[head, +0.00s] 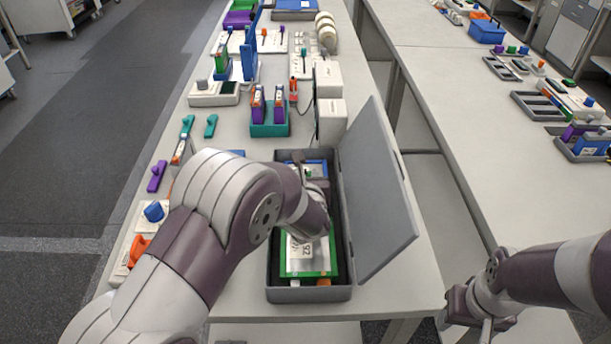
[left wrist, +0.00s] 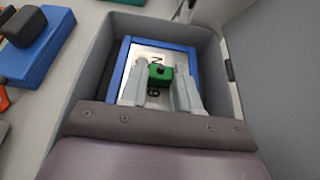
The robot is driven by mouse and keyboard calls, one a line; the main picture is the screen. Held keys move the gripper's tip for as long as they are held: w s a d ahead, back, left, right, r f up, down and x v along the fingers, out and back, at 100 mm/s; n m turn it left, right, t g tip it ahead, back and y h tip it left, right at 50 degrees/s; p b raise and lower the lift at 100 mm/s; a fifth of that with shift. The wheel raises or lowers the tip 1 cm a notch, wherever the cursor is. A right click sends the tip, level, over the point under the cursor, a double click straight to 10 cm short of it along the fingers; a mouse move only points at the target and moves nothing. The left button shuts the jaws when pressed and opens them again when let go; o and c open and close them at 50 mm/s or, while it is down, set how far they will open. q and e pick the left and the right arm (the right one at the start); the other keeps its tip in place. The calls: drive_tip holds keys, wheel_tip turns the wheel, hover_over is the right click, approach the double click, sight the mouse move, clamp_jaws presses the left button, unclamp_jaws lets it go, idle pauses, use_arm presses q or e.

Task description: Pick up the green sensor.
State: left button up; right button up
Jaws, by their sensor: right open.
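The green sensor (left wrist: 160,73) is a small block with a dark spot on its face. In the left wrist view it is between the two fingers of my left gripper (left wrist: 160,82), over a blue-framed white plate (left wrist: 178,55) in a grey box. The fingers are close to its sides; I cannot tell whether they press on it or whether it rests on the plate. In the head view, my left arm reaches into the box, and a bit of green (head: 308,173) shows by my left gripper (head: 303,162). My right gripper (head: 482,326) is open at the lower right, away from the sensor.
The grey box (head: 274,295) has its lid (head: 377,190) raised on the right. A green-framed board (head: 318,266) lies in its near half. A teal holder (head: 270,128) and white power adapters (head: 330,118) stand behind. A second table (head: 475,150) is at the right.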

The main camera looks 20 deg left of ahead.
use_arm(q)
drive_tip(key=shift+c, duration=1.4)
